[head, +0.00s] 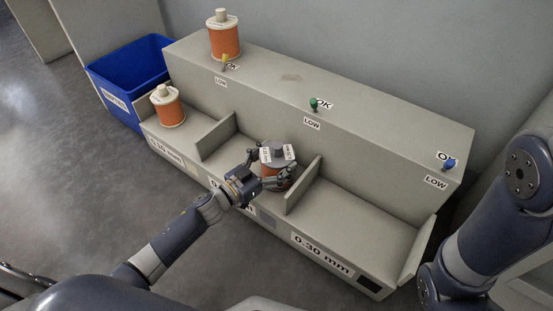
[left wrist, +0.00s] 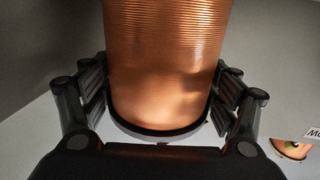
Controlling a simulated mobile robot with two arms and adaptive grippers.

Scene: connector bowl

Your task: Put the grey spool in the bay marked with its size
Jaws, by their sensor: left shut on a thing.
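The grey spool (head: 277,153), wound with copper wire and with white labels on its grey top, is at the middle bay of the grey rack. My left gripper (head: 281,178) is shut on it; in the left wrist view the copper winding (left wrist: 165,50) stands between both fingers. I cannot tell whether the spool touches the bay floor. The middle bay's size label is mostly hidden by my left gripper. The right bay (head: 360,220), marked 0.30 mm, is empty. The left bay, marked 0.10 mm (head: 166,151), holds a cream spool (head: 168,108) with orange-copper wire. My right gripper is out of view.
Dividers (head: 303,186) stand between the bays. Another cream spool (head: 224,38) stands on the upper ledge, with yellow, green (head: 314,104) and blue (head: 449,165) pegs by OK and LOW labels. A blue bin (head: 130,72) is at the left. My right arm is at the right edge.

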